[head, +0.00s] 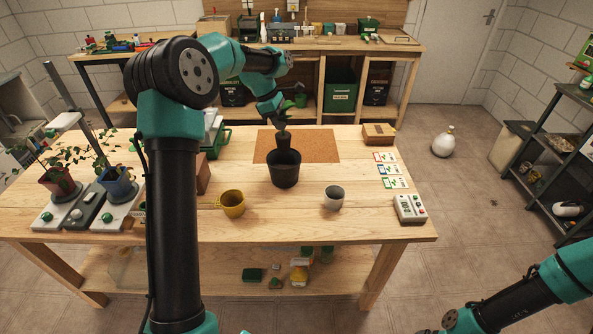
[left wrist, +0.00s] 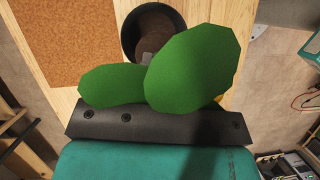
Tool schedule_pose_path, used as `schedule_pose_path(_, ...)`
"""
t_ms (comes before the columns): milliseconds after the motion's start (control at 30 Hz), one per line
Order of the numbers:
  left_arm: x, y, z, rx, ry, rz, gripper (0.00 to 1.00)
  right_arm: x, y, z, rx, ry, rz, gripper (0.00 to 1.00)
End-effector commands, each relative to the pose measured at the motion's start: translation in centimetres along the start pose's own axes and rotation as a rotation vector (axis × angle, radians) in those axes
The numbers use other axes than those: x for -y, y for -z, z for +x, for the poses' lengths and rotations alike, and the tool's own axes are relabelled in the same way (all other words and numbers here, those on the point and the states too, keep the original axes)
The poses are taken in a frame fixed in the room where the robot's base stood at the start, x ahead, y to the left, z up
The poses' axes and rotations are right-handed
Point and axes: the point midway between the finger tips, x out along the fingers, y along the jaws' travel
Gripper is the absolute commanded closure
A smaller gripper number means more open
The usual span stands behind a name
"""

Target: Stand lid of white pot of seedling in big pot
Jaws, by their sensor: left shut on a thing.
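My left gripper (head: 283,112) is shut on a green-leaved seedling (head: 284,136), whose dark root plug hangs at the mouth of the big dark pot (head: 286,174). I cannot tell whether the plug touches the pot. In the left wrist view two broad leaves of the seedling (left wrist: 195,70) hide the fingertips, and the big pot (left wrist: 183,22) opens beyond them.
A yellow mug (head: 232,204) stands left of the big pot. A cork mat (head: 315,143) lies behind it. Cards (head: 390,170), a small box (head: 378,134) and a keypad device (head: 409,209) line the right side. Potted plants (head: 62,187) stand far left. The front middle is clear.

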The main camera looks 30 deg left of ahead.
Motion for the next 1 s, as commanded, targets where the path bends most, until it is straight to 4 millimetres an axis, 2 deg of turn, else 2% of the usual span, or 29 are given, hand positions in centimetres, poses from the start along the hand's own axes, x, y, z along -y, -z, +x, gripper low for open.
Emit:
schedule_pose_path(333, 0.0, 0.1, 0.2, 0.0, 0.0, 0.0, 1.0, 0.0, 0.0, 0.0, -0.001, 0.001, -0.002, 0.01)
schedule_pose_path(700, 0.0, 1.9, 4.4, -0.001, 0.001, -0.001, 1.0, 0.0, 0.0, 0.0, 0.0, 0.0, 0.0, 0.01)
schedule_pose_path(1000, 0.0, 1.9, 4.6, 0.0, -0.001, 0.0, 1.0, 0.0, 0.0, 0.0, 0.0, 0.0, 0.0, 0.01)
